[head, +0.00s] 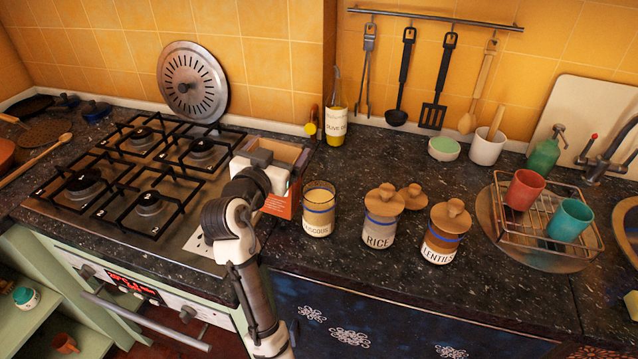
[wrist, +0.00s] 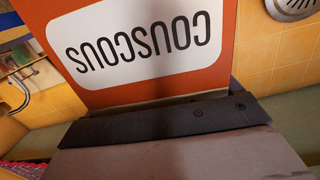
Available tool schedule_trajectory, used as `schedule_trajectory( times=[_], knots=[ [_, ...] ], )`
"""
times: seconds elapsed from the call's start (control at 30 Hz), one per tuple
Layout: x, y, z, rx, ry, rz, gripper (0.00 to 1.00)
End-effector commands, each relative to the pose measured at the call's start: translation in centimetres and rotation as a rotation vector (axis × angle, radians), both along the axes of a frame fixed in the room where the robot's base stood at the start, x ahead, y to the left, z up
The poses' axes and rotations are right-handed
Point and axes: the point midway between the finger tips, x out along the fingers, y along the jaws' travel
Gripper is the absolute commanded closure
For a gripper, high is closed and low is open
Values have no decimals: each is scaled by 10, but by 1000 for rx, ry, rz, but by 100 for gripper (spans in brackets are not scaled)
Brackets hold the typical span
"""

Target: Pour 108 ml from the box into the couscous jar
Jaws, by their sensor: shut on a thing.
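The orange couscous box (head: 285,205) is near the right edge of the stove, just left of the couscous jar, and looks upright with its top open. My gripper (head: 272,168) is shut on it from the left side. Whether the box touches the counter is hard to tell. In the wrist view the box (wrist: 110,98) fills the upper middle, its white COUSCOUS label appearing upside down. The glass couscous jar (head: 318,222) stands upright and open on the counter, with a blue band around it and pale contents inside. A loose wooden lid (head: 412,194) lies behind the other jars.
The lidded rice jar (head: 380,228) and lentils jar (head: 441,243) stand to the right. An olive oil bottle (head: 336,122) stands behind. A dish rack (head: 510,228) with two cups is farther right. The gas stove (head: 150,180) lies left. Counter in front of the jars is clear.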

Motion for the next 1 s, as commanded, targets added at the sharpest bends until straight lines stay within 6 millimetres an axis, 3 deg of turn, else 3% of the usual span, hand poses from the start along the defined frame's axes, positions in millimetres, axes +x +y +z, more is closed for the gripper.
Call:
schedule_trajectory(
  times=[0.1,0.37,0.8,1.0],
  knots=[
    [5,12,-8,-100,34,0,56],
    [6,10,-8,-89,28,1,56],
    [6,10,27,-84,25,1,56],
    [6,10,32,-87,28,1,56]
  ],
)
